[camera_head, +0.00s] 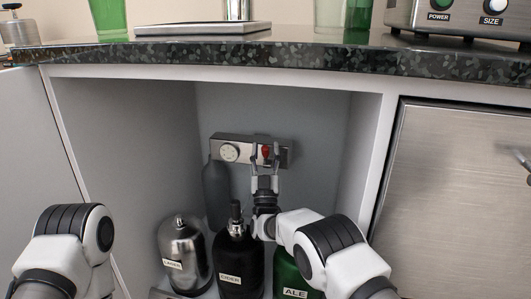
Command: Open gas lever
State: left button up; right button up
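The gas panel (284,157) is a metal box on the back wall inside the open cabinet, with a round white dial (229,153) at its left. A small red lever (266,152) is on its right part. My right gripper (266,150) is in front of the panel, pointing up, with one finger on each side of the red lever. The fingers look apart, with slim gaps beside the lever; contact cannot be told. My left arm shows at the lower left, but its gripper is out of frame.
Below stand a silver keg labelled lager (183,255), a black bottle labelled cider (238,262) and a green one labelled ale (287,272). A grey cylinder (215,190) is behind. The stone countertop (300,56) overhangs the cabinet; a metal door (460,180) is at right.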

jog(key=shift+r, duration=0.1)
notch_tip(320, 180, up, 10)
jog(key=shift+f, duration=0.1)
dwell(0.4)
